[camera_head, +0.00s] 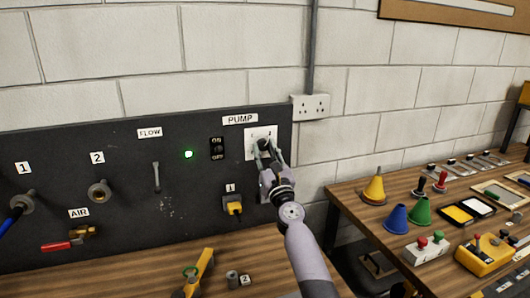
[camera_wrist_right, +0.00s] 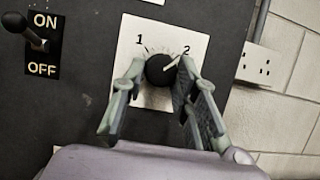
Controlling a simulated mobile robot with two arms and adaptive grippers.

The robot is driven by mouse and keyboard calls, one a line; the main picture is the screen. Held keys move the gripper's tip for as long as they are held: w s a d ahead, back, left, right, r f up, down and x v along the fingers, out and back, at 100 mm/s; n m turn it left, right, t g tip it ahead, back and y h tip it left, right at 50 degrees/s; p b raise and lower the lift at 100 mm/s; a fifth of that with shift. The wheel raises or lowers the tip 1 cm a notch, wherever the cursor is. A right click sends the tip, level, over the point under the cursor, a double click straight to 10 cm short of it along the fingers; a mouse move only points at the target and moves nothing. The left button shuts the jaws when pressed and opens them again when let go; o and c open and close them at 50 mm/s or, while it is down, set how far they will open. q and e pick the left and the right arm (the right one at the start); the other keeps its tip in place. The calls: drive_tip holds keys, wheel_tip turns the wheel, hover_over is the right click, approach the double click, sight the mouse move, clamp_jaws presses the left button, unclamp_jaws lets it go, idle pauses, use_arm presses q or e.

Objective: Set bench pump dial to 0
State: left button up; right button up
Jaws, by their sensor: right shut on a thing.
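The pump dial is a black round knob (camera_wrist_right: 160,69) on a white plate (camera_head: 252,151) below the PUMP label (camera_head: 240,119). In the right wrist view its white pointer line points up and right, toward the 2. The marks 1 and 2 show on the plate (camera_wrist_right: 145,28); its lower part is partly hidden by my fingers. My right gripper (camera_head: 269,151) is shut on the knob, with one finger on each side of it, as the right wrist view also shows (camera_wrist_right: 157,78). My left gripper is not in view.
An ON/OFF switch (camera_head: 217,149) and a lit green lamp (camera_head: 188,154) are left of the dial. A yellow plug (camera_head: 235,208) sits below. A wall socket (camera_head: 311,107) is at right. The workbench (camera_head: 120,275) runs below; coloured cones stand on the right table (camera_head: 345,203).

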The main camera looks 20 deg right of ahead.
clamp_jaws()
drive_tip(key=shift+n, duration=0.4)
